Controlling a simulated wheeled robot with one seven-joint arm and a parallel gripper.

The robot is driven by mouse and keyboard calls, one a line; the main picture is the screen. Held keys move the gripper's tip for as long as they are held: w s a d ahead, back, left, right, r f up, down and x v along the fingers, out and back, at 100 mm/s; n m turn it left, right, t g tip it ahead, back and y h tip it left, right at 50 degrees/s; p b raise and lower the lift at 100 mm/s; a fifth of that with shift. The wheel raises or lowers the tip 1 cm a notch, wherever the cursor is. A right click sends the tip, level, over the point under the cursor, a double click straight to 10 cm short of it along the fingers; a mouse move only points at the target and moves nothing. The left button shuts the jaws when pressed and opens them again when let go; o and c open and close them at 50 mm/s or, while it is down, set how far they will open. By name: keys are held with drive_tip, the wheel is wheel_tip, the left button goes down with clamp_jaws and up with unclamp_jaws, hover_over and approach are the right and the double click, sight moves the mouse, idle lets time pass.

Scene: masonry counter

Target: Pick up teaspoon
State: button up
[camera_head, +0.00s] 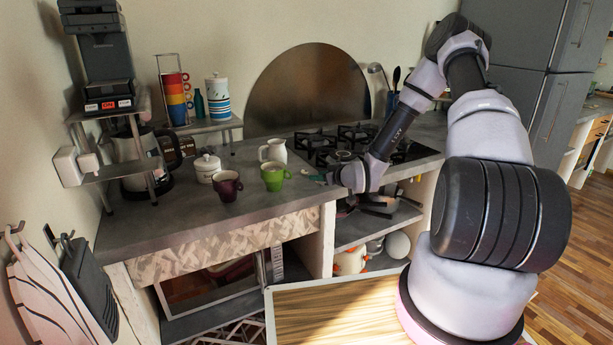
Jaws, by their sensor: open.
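I cannot clearly make out a teaspoon. Small, thin teal and reddish items (314,176) lie on the grey counter (268,217) right beside my gripper, too small to identify. My gripper (335,178) is low over the counter's front edge, to the right of the green cup (273,178). It is open, and I see nothing held in it. My wrist hides part of the counter there.
A dark purple cup (226,187), a lidded white pot (207,168) and a white jug (273,151) stand left of my gripper. A black gas hob (318,142) lies behind it. Pans (377,203) sit on the shelf below. The front left counter is bare.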

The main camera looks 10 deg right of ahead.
sight(308, 174)
drive_tip(key=x, duration=0.4)
drive_tip(key=shift+w, duration=0.3)
clamp_jaws()
drive_tip(key=shift+r, duration=0.1)
